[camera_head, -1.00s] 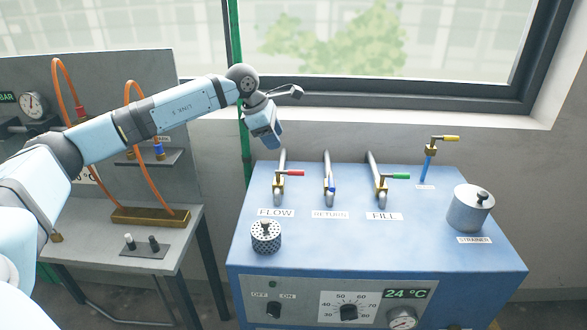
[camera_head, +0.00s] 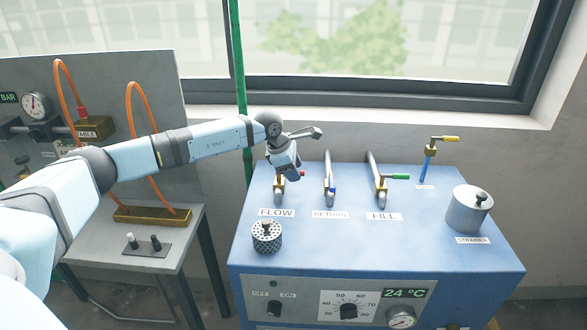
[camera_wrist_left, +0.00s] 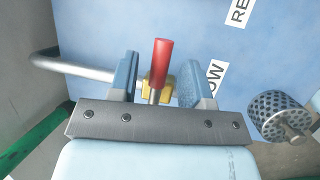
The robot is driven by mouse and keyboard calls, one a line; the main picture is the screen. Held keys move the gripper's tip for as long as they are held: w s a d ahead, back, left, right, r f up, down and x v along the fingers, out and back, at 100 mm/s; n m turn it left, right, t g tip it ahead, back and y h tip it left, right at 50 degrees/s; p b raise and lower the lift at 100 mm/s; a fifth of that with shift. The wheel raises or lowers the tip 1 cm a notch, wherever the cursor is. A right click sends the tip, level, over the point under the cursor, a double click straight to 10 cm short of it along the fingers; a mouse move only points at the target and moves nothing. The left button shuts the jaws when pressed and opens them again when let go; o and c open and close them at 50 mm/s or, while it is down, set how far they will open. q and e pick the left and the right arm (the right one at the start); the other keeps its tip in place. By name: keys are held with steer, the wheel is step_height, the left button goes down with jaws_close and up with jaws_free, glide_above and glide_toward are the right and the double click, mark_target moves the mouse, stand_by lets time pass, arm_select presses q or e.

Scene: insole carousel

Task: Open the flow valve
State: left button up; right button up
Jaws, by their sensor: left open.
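The flow valve has a red lever handle (camera_wrist_left: 160,65) on a brass body, on a bent steel pipe. In the left wrist view the handle stands between the two open fingers of my left gripper (camera_wrist_left: 160,80), with a gap on each side. In the head view my left gripper (camera_head: 287,172) is over the flow valve and hides most of it. The FLOW label (camera_head: 276,213) lies in front of the valve. My right gripper is not in view.
To the right on the blue unit (camera_head: 340,240) stand the blue-handled return valve (camera_head: 331,188), the green-handled fill valve (camera_head: 398,177) and the strainer (camera_head: 470,210). A perforated cylinder (camera_head: 267,238) stands in front of FLOW. A green pole (camera_head: 241,90) is behind my arm.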

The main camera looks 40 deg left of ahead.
arm_select(q)
jaws_close()
